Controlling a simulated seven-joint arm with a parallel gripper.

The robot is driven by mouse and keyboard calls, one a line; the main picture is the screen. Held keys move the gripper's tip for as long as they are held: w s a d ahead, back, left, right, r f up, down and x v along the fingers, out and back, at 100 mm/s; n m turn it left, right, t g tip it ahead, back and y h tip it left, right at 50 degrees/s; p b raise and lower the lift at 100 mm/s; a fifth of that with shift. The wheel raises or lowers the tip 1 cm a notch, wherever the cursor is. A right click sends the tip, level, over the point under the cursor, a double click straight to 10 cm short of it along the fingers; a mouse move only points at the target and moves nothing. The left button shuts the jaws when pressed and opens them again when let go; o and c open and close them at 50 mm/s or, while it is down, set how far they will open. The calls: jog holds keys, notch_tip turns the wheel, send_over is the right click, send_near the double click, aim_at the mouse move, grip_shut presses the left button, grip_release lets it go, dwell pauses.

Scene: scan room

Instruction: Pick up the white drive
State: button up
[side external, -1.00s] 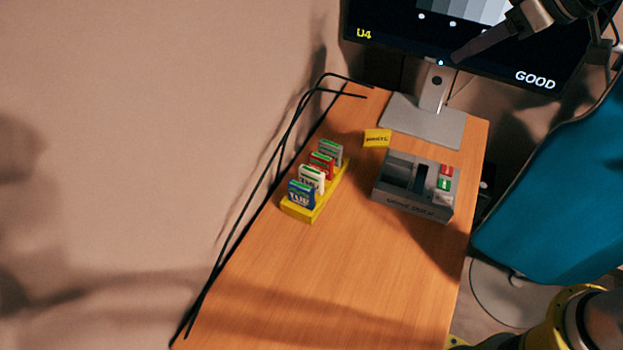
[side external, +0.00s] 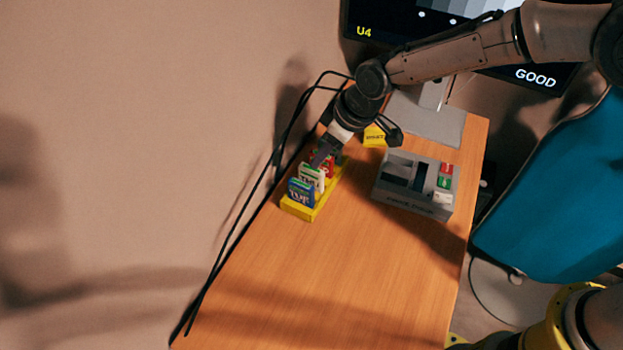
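The white drive (side external: 310,179) stands upright in the yellow rack (side external: 303,213), between the blue drive (side external: 300,194) in front and the red drive (side external: 329,170) behind. My gripper (side external: 322,160) reaches down from the upper right, with its fingertips at the top of the rack beside the white and red drives. The arm and fingers hide the grey drive and part of the red one. The fingers are too small and overlapped to show whether they are open or shut, or whether they touch the white drive.
A grey dock (side external: 412,207) with a slot and red, green and white buttons stands to the right. A yellow label (side external: 375,137) and a monitor stand (side external: 428,122) are behind. Black cables (side external: 240,230) run along the left table edge. The front of the table (side external: 350,270) is clear.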

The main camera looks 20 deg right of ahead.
aim_at(311, 171)
jog(key=shift+x, duration=3.85)
jog(key=shift+s, duration=0.2)
grip_shut()
